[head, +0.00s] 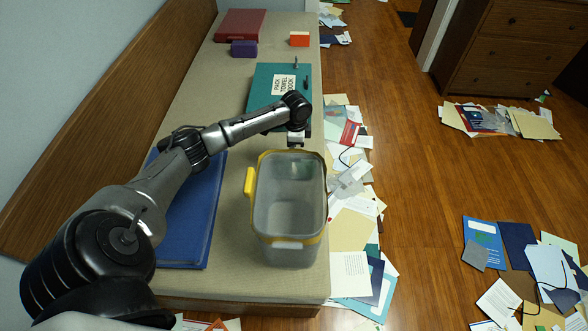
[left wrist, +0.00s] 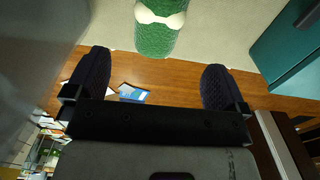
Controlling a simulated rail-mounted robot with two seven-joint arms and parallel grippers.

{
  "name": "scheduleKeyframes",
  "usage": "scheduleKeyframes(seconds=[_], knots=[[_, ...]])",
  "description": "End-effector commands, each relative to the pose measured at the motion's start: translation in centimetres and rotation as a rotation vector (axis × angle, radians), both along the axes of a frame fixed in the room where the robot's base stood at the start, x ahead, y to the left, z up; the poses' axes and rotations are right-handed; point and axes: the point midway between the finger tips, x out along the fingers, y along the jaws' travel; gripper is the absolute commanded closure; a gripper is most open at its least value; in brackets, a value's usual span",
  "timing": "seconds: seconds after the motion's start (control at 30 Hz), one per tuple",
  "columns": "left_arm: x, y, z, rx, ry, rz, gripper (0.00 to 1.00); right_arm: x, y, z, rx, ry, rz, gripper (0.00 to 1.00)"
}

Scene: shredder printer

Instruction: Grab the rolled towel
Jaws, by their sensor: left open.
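The rolled towel (left wrist: 158,28) is green with a pale band around it. In the left wrist view it lies beyond my open fingertips, near the top edge, which cuts it off. My left gripper (left wrist: 152,78) is open, with nothing between its dark fingers and a gap to the towel. In the head view my left gripper (head: 299,139) points down over the bench, just behind the bin. I cannot make out the towel clearly there; the gripper and bin may hide it. My right gripper is in neither view.
A translucent bin (head: 264,210) with a yellow rim stands at the bench's near right. A teal box (head: 263,78) lies behind my gripper, and a blue folder (head: 195,225) lies left. A purple box (head: 244,48) and an orange box (head: 299,39) sit farther back. Papers litter the floor.

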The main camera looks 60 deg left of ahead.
Motion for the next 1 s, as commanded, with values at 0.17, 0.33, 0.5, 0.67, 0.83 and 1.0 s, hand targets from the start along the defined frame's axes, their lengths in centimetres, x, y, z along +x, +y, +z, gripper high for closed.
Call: scheduleKeyframes(seconds=[0.17, 0.33, 0.5, 0.67, 0.83, 1.0], knots=[[0.0, -0.1, -1.8, 0.0, 0.001, -0.01, 0.0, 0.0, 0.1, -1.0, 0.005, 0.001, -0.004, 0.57], [0.0, -0.1, -4.6, 0.001, 0.002, -0.008, 0.0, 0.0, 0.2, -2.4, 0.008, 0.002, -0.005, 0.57], [0.0, -0.1, -7.5, 0.001, 0.002, -0.008, 0.0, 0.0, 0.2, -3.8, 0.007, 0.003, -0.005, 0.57], [0.0, -0.1, -8.6, 0.002, 0.001, -0.009, 0.0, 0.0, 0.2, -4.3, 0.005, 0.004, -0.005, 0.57], [0.0, -0.1, -9.3, 0.002, 0.001, -0.009, 0.0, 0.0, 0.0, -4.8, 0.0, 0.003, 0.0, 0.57], [0.0, -0.1, -11.1, 0.002, 0.001, -0.008, 0.0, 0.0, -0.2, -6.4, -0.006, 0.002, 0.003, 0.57]])
